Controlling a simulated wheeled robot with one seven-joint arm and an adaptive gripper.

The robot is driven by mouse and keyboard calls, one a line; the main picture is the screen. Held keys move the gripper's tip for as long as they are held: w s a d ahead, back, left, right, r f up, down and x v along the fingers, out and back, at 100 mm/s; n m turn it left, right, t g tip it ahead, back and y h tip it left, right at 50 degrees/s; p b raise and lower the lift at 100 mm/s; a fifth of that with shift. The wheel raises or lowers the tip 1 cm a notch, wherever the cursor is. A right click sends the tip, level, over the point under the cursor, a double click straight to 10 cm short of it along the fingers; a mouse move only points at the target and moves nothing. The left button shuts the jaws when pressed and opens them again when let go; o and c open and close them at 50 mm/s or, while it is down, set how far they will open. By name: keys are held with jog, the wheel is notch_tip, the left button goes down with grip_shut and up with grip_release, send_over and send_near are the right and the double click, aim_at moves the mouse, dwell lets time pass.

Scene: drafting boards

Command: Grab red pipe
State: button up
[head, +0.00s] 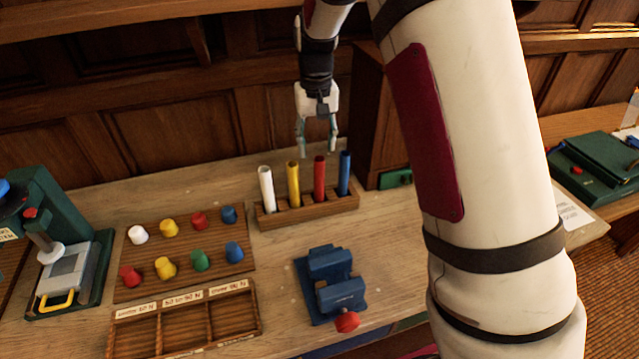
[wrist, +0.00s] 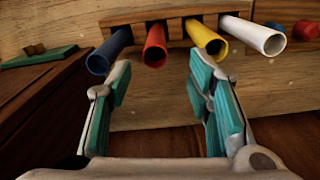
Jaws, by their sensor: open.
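The red pipe (head: 319,178) stands upright in a wooden rack (head: 310,208), between the yellow pipe (head: 293,184) and the blue pipe (head: 344,173). A white pipe (head: 266,189) stands at the rack's left end. My gripper (head: 317,150) is open and empty above the rack, over the red pipe's side. In the wrist view my gripper (wrist: 160,85) has its fingers spread, and the red pipe (wrist: 155,45) shows beyond them, between the fingertips and nearer the left one. The pipes' lower ends are hidden in the rack.
A peg board (head: 185,248) with several coloured knobs and a divided wooden tray (head: 185,325) lie left of the rack. A blue vise (head: 331,284) stands in front. A wooden cabinet (head: 378,120) stands close behind on the right.

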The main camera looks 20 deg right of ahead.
aim_at(319, 170)
notch_tip(319, 170, down, 3)
jog(key=shift+s+f, duration=0.1)
jog(key=f, duration=0.1)
jog(key=f+p, duration=0.2)
jog(key=f, duration=0.1)
jog(key=shift+s+d+f, duration=0.1)
jog(key=shift+s+d, duration=0.1)
jog(key=shift+d, duration=0.05)
jog(key=shift+w+f, duration=0.1)
jog(key=shift+f, duration=0.4)
grip_shut()
